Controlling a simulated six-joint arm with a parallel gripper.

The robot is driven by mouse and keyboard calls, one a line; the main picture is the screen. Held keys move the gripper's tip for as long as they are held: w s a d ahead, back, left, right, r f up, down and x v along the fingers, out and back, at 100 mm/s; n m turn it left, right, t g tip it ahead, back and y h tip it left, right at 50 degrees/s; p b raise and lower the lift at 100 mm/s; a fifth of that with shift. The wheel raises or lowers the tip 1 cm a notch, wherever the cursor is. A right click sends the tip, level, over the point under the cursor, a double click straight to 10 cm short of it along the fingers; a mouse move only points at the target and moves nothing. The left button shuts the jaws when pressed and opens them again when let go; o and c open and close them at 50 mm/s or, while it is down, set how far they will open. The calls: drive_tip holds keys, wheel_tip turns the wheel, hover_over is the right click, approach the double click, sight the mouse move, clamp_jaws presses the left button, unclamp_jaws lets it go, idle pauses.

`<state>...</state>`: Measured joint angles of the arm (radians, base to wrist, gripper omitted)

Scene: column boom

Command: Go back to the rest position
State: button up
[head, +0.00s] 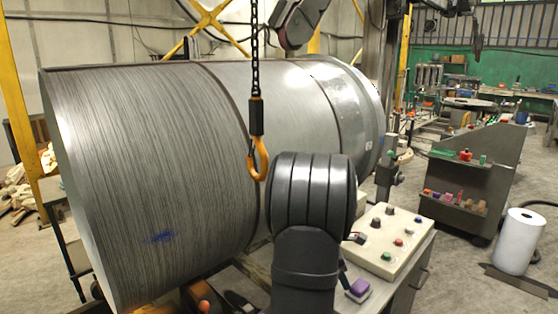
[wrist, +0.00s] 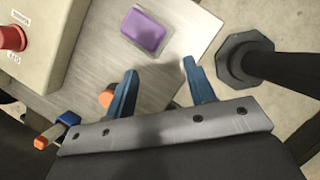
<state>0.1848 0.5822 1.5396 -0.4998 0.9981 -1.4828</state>
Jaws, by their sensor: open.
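My gripper (wrist: 160,68) is open, with its two blue fingers spread apart and nothing between them in the wrist view. It hangs above a grey bench top (wrist: 195,30). A purple block (wrist: 143,30) lies on the bench just beyond the fingertips, apart from them. The block also shows in the head view (head: 358,288), beside my dark arm. My arm stands in the middle foreground of the head view, and I cannot make out the fingers there.
A control box (head: 390,240) with knobs and buttons stands on the bench. A large metal cylinder (head: 150,160) and a chain hook (head: 258,160) are close to my arm. The wrist view shows an orange piece (wrist: 106,97), a blue-and-orange item (wrist: 55,130) and a dark post (wrist: 245,60).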

drive_tip(key=a+m+y, duration=0.1)
drive_tip(key=f+m, duration=0.1)
drive_tip(key=m, duration=0.1)
drive_tip(key=shift+s+a+g+y, duration=0.2)
drive_tip(key=shift+a+g+y, duration=0.15)
drive_tip(key=shift+g+y, duration=0.05)
drive_tip(key=a+m+y, duration=0.1)
drive_tip(key=f+m, duration=0.1)
drive_tip(key=m, duration=0.1)
drive_tip(key=shift+s+a+y, duration=0.15)
drive_tip(key=shift+a+y, duration=0.2)
drive_tip(key=shift+y, duration=0.05)
drive_tip(key=a+m+t, duration=0.1)
drive_tip(key=m, duration=0.1)
drive_tip(key=a+f+m+y, duration=0.1)
drive_tip(key=m, duration=0.1)
drive_tip(key=a+m+t+y, duration=0.1)
drive_tip(key=a+m, duration=0.1)
drive_tip(key=shift+s+f+m+t, duration=0.15)
drive_tip(key=shift+f+m+t, duration=0.15)
drive_tip(key=shift+f+m, duration=0.1)
